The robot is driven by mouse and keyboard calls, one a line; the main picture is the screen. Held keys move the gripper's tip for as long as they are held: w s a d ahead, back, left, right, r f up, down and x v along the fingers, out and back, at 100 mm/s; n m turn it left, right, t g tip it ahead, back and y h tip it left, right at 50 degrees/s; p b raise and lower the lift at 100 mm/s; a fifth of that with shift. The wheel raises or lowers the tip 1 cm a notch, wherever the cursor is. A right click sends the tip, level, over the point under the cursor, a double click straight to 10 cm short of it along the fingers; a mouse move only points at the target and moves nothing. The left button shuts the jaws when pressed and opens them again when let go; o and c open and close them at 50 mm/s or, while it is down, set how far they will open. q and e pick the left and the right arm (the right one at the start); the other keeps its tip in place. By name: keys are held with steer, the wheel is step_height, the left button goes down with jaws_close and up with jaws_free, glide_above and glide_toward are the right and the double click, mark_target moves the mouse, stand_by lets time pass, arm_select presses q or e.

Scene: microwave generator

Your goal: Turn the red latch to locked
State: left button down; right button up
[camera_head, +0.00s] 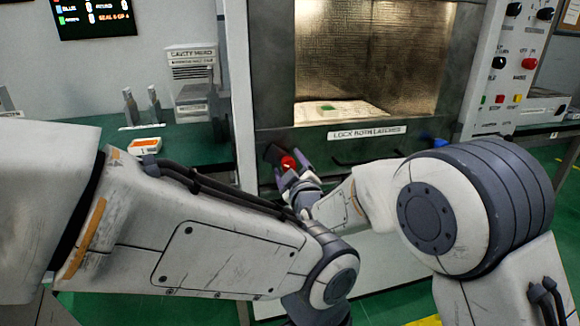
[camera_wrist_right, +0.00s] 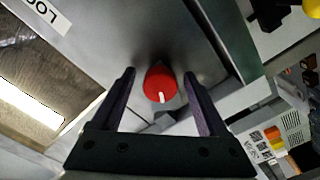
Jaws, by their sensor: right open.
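The red latch (camera_head: 288,161) is a round knob on the grey metal front below the chamber opening, at its lower left. In the right wrist view the red latch (camera_wrist_right: 159,80) has a white mark pointing down in the picture, towards the gripper's palm. My right gripper (camera_head: 287,167) is at the latch. In the right wrist view my right gripper (camera_wrist_right: 160,76) is open, with a dark finger on each side of the knob and a visible gap on both sides. My left arm crosses the foreground; its gripper is not visible.
A blue knob (camera_head: 440,142) sits at the lower right of the front. A label (camera_head: 367,132) reads "LOCK BOTH LATCHES". A green item (camera_head: 327,107) lies inside the chamber (camera_head: 375,60). A control panel (camera_head: 510,75) stands at right, and a green bench (camera_head: 195,140) at left.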

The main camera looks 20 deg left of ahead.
steer(key=shift+s+d, duration=0.1)
steer(key=v, duration=1)
steer(key=shift+d, duration=0.1)
